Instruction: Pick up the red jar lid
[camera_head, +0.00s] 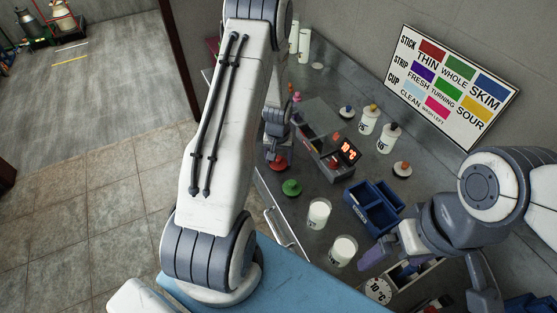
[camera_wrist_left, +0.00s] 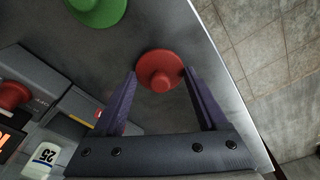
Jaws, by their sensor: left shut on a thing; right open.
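The red jar lid (camera_wrist_left: 160,66), round with a raised knob, sits between the purple fingers of my left gripper (camera_wrist_left: 159,74) in the left wrist view. Both fingers touch its sides, and the gripper is shut on it. In the head view the red lid (camera_head: 279,166) shows just below my left gripper (camera_head: 271,156), near the counter's front edge. Whether it is clear of the counter top is hard to tell. My right gripper (camera_head: 378,256) is open and empty at the lower right, over the counter near the blue bin.
A green lid (camera_head: 291,187) lies close to the red one. Two milk jars (camera_head: 318,214) (camera_head: 343,250) stand to its right. A device with a red display (camera_head: 347,152), a blue bin (camera_head: 371,206) and white bottles (camera_head: 388,138) stand behind. A colour chart (camera_head: 452,88) leans at the wall.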

